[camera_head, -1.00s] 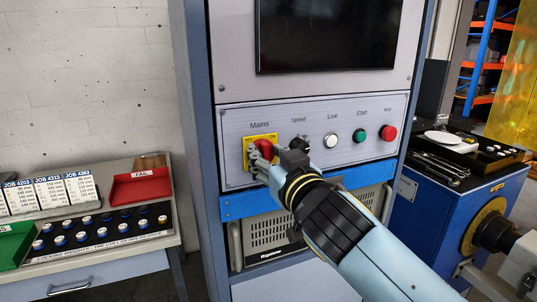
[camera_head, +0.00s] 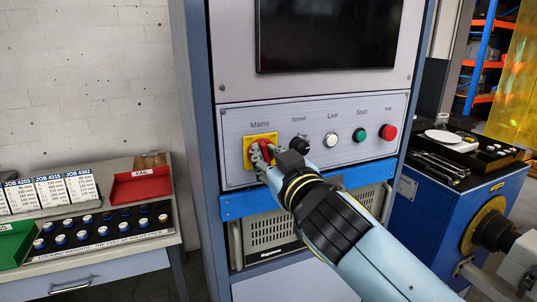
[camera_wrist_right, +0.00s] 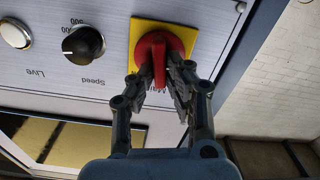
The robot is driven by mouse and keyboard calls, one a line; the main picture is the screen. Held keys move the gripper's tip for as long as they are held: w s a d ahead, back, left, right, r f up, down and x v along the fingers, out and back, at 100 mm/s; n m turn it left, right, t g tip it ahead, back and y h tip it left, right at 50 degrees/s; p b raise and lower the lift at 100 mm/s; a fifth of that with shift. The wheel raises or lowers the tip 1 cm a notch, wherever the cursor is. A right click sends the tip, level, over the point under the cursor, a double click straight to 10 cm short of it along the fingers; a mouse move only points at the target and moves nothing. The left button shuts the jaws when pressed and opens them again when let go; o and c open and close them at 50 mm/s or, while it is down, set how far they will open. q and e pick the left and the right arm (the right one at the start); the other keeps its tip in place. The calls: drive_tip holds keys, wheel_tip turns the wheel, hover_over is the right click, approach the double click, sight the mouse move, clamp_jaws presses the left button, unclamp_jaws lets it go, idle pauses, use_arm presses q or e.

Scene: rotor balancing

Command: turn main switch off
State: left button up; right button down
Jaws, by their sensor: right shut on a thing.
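The main switch is a red rotary knob (camera_head: 266,149) on a yellow plate (camera_head: 247,158), under the label "Mains" on the grey panel. The red knob (camera_wrist_right: 160,50) and its yellow plate (camera_wrist_right: 144,27) also show in the right wrist view, where the knob's raised handle lies along the line of the fingers. My right gripper (camera_head: 262,153) is at the knob; in the right wrist view its two fingers (camera_wrist_right: 160,82) are on either side of the handle, shut on it. The fingers hide part of the knob in the head view. My left gripper is not in view.
Right of the switch are a black speed knob (camera_head: 300,143), a white Live button (camera_head: 331,139), a green Start button (camera_head: 360,134) and a red button (camera_head: 389,132). A dark screen (camera_head: 327,35) is above. A bench with a red tray (camera_head: 143,186) stands left.

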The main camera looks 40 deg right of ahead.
drive_tip(key=n, duration=0.4)
drive_tip(key=n+p, duration=0.1)
drive_tip(key=n, duration=0.1)
drive_tip(key=shift+a+f+n, duration=0.1)
drive_tip(key=shift+a+n, duration=0.15)
drive_tip(key=shift+n, duration=0.05)
idle(0.3)
drive_tip(key=c, duration=1.3)
unclamp_jaws()
drive_tip(key=shift+c, duration=0.2)
drive_tip(key=v, duration=1.2)
drive_tip(key=shift+f, duration=0.1)
